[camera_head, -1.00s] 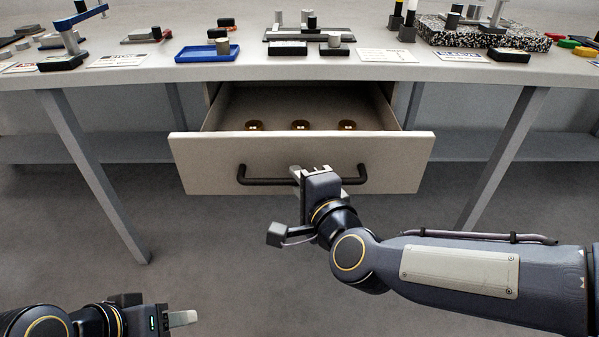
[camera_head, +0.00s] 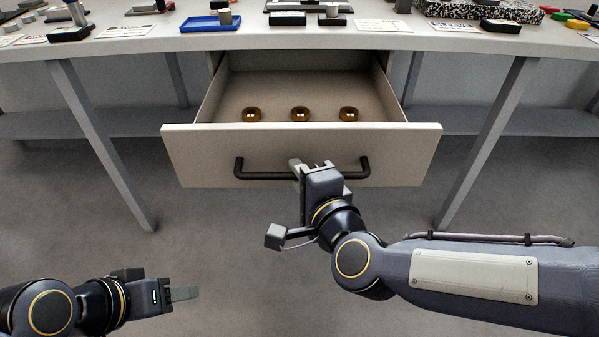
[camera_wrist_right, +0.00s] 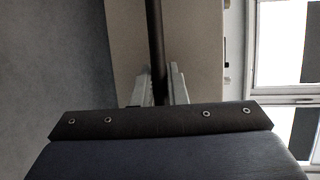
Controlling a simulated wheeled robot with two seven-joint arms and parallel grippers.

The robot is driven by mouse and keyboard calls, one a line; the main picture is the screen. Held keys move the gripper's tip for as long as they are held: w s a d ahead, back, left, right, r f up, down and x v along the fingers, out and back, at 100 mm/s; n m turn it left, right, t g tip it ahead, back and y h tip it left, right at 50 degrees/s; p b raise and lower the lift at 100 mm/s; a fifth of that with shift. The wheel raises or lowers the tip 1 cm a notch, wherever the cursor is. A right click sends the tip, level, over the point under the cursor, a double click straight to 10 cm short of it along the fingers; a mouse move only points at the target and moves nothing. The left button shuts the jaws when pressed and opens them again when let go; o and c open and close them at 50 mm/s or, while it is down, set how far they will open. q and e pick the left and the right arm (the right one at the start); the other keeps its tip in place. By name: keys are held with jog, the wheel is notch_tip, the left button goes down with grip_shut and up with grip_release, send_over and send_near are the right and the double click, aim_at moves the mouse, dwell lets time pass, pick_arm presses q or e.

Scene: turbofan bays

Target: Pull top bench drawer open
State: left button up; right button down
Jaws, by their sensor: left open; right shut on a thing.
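The top bench drawer (camera_head: 215,155) stands pulled out from under the bench top, with its inside showing. Its dark bar handle (camera_head: 262,176) runs across the front panel. My right gripper (camera_head: 298,168) is shut on the handle near its middle. In the right wrist view the handle (camera_wrist_right: 155,40) passes between the two fingers of the gripper (camera_wrist_right: 160,88). Three brass-coloured rings (camera_head: 300,114) lie in a row inside the drawer. My left gripper (camera_head: 185,294) is open and empty, low at the left, well away from the drawer.
The bench top (camera_head: 380,42) carries a blue tray (camera_head: 205,24), a speckled block (camera_head: 460,10), labels and small tools along its front. Bench legs (camera_head: 100,145) and (camera_head: 490,140) stand on either side of the drawer. The floor in front is clear.

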jog(key=c, duration=1.5)
grip_release()
jog(key=shift+o, duration=0.2)
jog(key=p+v, duration=0.3)
jog(key=v, duration=0.4)
jog(key=shift+s+d, duration=0.15)
jog(key=shift+s, duration=0.2)
